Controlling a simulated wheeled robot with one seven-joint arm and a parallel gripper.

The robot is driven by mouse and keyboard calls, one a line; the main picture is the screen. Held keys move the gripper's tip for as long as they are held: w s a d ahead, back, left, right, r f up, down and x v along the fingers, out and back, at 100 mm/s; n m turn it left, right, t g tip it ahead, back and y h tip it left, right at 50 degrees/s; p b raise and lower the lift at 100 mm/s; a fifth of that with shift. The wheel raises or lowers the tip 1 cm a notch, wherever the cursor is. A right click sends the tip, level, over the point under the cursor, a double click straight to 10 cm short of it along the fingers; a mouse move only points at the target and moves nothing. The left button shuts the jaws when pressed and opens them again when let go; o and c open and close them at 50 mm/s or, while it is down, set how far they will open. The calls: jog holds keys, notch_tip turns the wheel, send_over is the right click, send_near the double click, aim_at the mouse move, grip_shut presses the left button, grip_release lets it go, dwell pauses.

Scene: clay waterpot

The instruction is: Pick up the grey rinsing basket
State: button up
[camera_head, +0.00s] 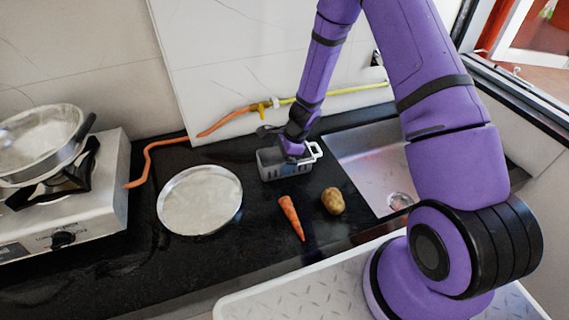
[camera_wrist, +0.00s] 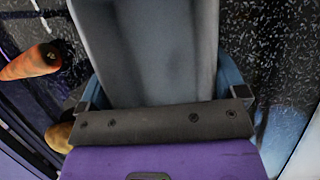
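The grey rinsing basket (camera_head: 282,168) stands on the black counter, left of the sink, with a pale handle at its right end. My gripper (camera_head: 293,150) is down at the basket's right part, from above. In the wrist view the basket (camera_wrist: 150,45) fills the middle, in front of my gripper's dark palm. The finger parts are wide apart at the two ends of the palm, with the basket between them. The fingertips are hidden, so I cannot tell whether they press on its walls.
A carrot (camera_head: 291,216) and a potato (camera_head: 333,201) lie in front of the basket. A round metal plate (camera_head: 200,200) is to the left, then a stove (camera_head: 65,215) with a pan (camera_head: 40,140). The sink (camera_head: 375,165) is to the right. An orange hose (camera_head: 150,160) runs behind.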

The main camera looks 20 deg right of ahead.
jog(key=c, duration=0.3)
jog(key=shift+r, duration=0.15)
notch_tip(320, 180, up, 10)
dwell(0.5)
